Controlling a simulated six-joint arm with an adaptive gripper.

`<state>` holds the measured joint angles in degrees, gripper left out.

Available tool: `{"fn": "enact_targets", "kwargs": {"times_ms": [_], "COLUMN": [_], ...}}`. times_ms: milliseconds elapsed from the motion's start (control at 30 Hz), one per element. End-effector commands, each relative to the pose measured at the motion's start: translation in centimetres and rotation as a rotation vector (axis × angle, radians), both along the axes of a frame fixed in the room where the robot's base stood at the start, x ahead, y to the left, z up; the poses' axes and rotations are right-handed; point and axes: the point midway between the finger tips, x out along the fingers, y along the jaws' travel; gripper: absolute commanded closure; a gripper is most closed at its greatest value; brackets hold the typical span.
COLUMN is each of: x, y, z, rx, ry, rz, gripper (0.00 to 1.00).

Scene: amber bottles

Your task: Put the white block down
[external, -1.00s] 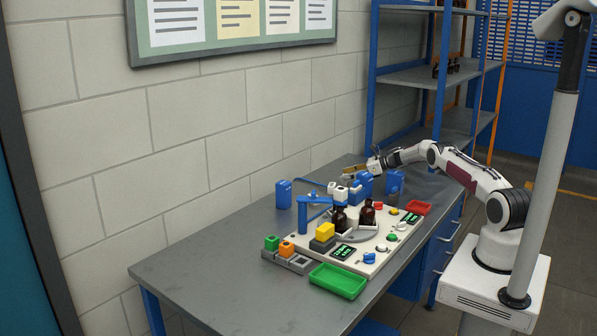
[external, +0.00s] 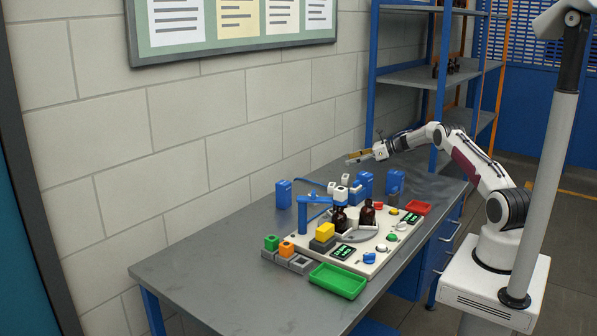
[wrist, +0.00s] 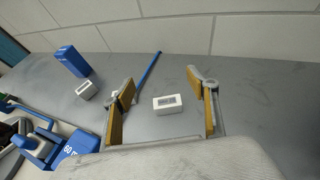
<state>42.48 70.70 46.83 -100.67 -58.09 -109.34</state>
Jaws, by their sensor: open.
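A white block (wrist: 168,103) with a grey-marked top lies on the grey table in the wrist view, between my spread fingers as seen from above. In the external view this white block (external: 345,179) shows behind the bottle fixture. My gripper (wrist: 161,84) is open and empty, with tan pads on both fingers. In the external view my gripper (external: 357,158) is raised above the table, apart from the block. A second white block (wrist: 86,91) lies to the left, beside a blue container (wrist: 72,61).
A thin blue rod (wrist: 148,70) lies behind the block. The fixture panel (external: 376,262) carries amber bottles (external: 367,212) and a blue arm (external: 303,214). Blue bins (external: 396,181) stand nearby. A green tray (external: 338,281) is at the front. The table's left part is clear.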

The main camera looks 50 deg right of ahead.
Motion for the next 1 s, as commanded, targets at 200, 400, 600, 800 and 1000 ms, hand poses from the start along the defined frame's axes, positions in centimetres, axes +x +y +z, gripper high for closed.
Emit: {"fn": "enact_targets", "kwargs": {"times_ms": [200, 400, 600, 800, 1000], "x": [0.0, 0.0, 0.0, 0.1, 1.1], "y": [0.0, 0.0, 0.0, 0.1, 0.3], "z": [0.2, 0.2, 0.2, 0.4, 2.8], "rx": [0.001, 0.000, 0.000, 0.003, 0.038], "ry": [0.000, 0.000, 0.000, -0.001, -0.008], "rz": [0.000, 0.000, 0.000, -0.004, -0.054], "gripper": [0.41, 0.41, 0.41, 0.41, 0.41]}}
